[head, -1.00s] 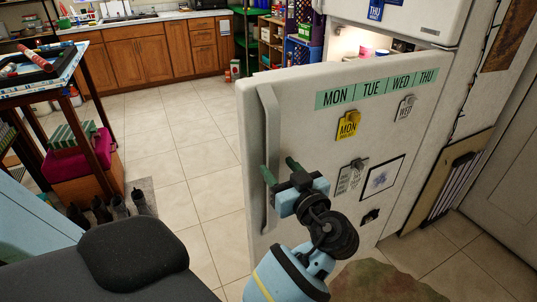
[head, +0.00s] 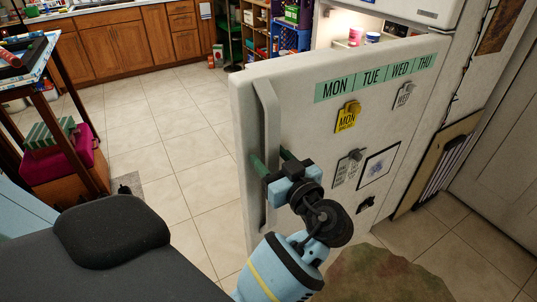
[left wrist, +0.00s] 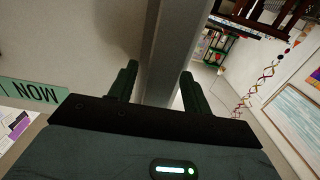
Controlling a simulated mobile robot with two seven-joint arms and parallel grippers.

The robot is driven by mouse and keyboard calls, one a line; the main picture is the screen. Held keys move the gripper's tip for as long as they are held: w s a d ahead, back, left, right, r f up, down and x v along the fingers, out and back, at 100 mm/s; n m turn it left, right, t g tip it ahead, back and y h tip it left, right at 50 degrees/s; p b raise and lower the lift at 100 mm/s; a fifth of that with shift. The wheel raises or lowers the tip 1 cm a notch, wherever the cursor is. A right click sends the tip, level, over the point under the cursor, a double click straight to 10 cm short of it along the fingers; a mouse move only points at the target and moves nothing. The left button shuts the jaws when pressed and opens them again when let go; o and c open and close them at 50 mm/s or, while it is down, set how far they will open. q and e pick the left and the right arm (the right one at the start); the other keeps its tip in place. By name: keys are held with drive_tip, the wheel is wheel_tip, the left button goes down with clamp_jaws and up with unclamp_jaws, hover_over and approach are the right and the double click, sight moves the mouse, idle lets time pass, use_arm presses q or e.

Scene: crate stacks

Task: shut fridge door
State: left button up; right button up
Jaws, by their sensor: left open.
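The white fridge door (head: 300,110) stands open, swung out toward me, with a day strip, magnets and notes on its face. Its long vertical handle (head: 268,125) runs along the door's left edge. My left gripper (head: 271,161) is at the handle, its two green fingers open. In the left wrist view the handle (left wrist: 164,60) passes between the fingers of the left gripper (left wrist: 158,82), with a gap to the right finger. My right gripper is not in view.
The lit fridge inside (head: 350,38) shows cups behind the door's top edge. A rug (head: 385,275) lies on the floor at the lower right. A dark wooden shelf (head: 75,130) stands at the left. Tiled floor (head: 165,150) is free between it and the door.

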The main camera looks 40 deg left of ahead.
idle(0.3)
use_arm(q)
clamp_jaws()
